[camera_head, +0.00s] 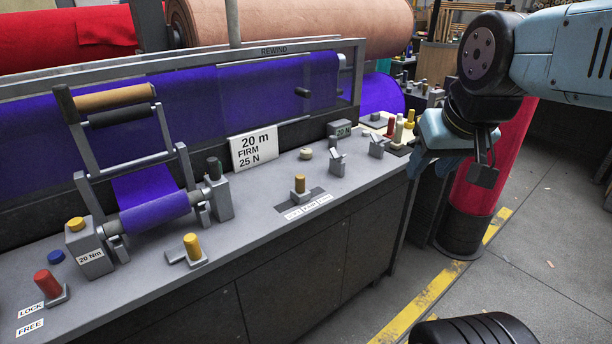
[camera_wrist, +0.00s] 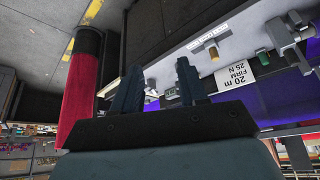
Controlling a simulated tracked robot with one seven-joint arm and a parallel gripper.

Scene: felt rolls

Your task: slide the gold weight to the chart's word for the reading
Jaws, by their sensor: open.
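The gold weight (camera_head: 299,184) stands upright on a dark slide plate on the grey bench, near the middle of the plate. A white strip of words (camera_head: 308,207) runs along its front edge; the words are too small to read surely. The weight also shows in the wrist view (camera_wrist: 213,53). A white card (camera_head: 255,147) behind it reads "20 m, FIRM, 25 N". A grey block with a small display (camera_head: 343,131) appears to read "20 N". My gripper (camera_wrist: 156,68) is open and empty, off the bench's right end, well apart from the weight.
Another yellow-topped knob (camera_head: 192,246) stands on the bench front, left of the slide. A red knob (camera_head: 48,284) is by LOCK and FREE labels. Purple felt (camera_head: 155,205) runs over rollers behind. A red roll (camera_head: 480,200) stands beyond my gripper. Floor is open at right.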

